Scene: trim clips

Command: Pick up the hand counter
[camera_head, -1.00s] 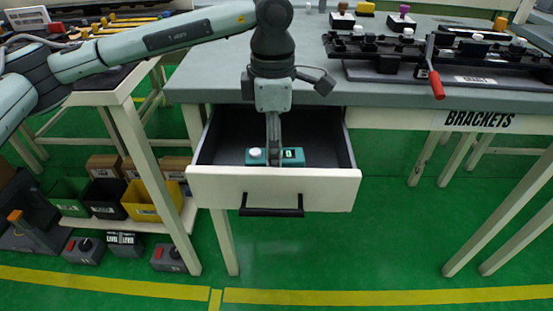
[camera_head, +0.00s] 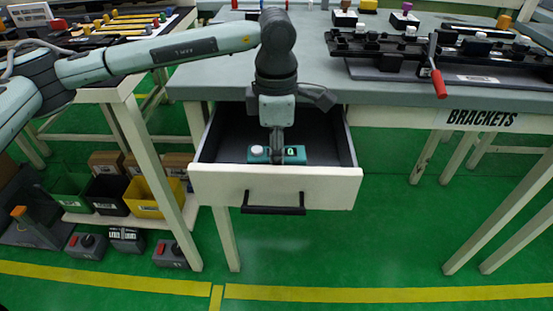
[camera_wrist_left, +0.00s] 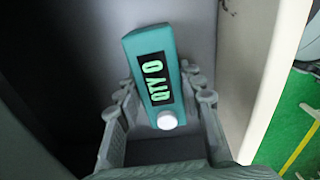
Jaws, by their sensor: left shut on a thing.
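The hand counter is a small teal box with a lit display and a white knob. In the head view the hand counter (camera_head: 293,154) is low inside the open drawer (camera_head: 330,188), near its front panel. In the left wrist view the hand counter (camera_wrist_left: 152,62) shows "QTY 0", with its white knob towards me. My left gripper (camera_head: 277,148) reaches down into the drawer and is shut on the counter, with one finger on each side of it (camera_wrist_left: 163,95). Whether the counter touches the drawer floor is hard to tell. My right gripper is not in view.
The grey bench top (camera_head: 230,68) overhangs the drawer behind my arm. A black fixture with a red-handled lever (camera_head: 438,84) stands on it at the right. Bins, including a yellow one (camera_head: 150,199), sit on a low shelf at the left.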

